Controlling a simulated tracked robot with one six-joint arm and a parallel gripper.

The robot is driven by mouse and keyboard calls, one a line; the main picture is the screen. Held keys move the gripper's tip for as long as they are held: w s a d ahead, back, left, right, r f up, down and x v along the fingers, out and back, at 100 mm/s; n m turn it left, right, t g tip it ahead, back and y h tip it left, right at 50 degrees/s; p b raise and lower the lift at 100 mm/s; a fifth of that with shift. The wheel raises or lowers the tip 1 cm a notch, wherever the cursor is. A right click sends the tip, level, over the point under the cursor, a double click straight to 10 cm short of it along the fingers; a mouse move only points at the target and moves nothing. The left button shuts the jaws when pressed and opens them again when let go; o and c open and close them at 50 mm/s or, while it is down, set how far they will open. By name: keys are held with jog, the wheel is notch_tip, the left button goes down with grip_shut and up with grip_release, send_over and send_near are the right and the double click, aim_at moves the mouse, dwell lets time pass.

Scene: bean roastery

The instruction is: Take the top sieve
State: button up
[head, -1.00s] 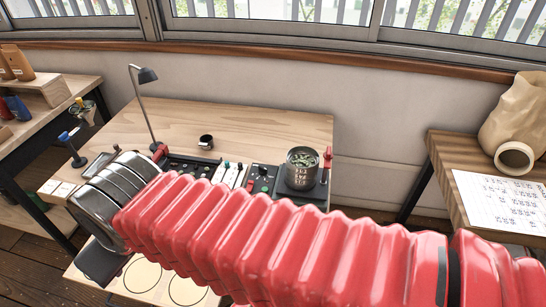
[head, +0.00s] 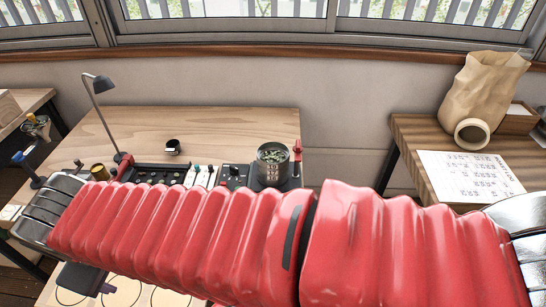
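A metal cylinder (head: 272,168) holding green beans stands on a black base at the right of the wooden worktable (head: 205,128). It has dark markings on its side. I cannot tell if it is a stack of sieves, and I make out no separate top sieve. My red-sleeved arm crosses the front of the picture and covers much of the table.
A desk lamp (head: 98,84) stands at the table's left. A control panel (head: 165,172) with knobs runs behind my arm. A small dark cup (head: 173,147) and a brownish cup (head: 99,172) stand nearby. The right table holds a paper bag (head: 484,92) and a written sheet (head: 470,174).

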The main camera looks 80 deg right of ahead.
jog(key=o, duration=0.6)
jog(key=s+d+f+g+h, duration=0.1)
jog(key=d, duration=0.2)
jog(key=s+d+f+n+g+h, duration=0.1)
jog(key=d+f, duration=0.1)
jog(key=d, duration=0.2)
jog(key=s+d+f+g+h, duration=0.1)
jog(key=s+d+g, duration=0.1)
jog(key=d, duration=0.2)
jog(key=shift+f+h, duration=0.3)
jog(key=shift+f, duration=0.05)
jog(key=shift+o, duration=0.3)
jog(key=s+d+f+n+g+h, duration=0.1)
jog(key=s+d+n+g+h, duration=0.3)
jog(key=d, duration=0.9)
jog(key=shift+s+f+g, duration=0.4)
jog(key=shift+s+g, duration=0.1)
jog(key=shift+s, duration=0.15)
jog(key=d+f+n+h, duration=0.4)
jog(key=d+n, duration=0.4)
jog(key=d, duration=0.3)
jog(key=shift+s+d+h, duration=0.25)
jog(key=shift+s+h, duration=0.15)
jog(key=shift+h, duration=0.4)
jog(key=shift+d, duration=0.1)
jog(key=x, duration=0.8)
jog(key=shift+s+d, duration=0.2)
jog(key=shift+d, duration=0.1)
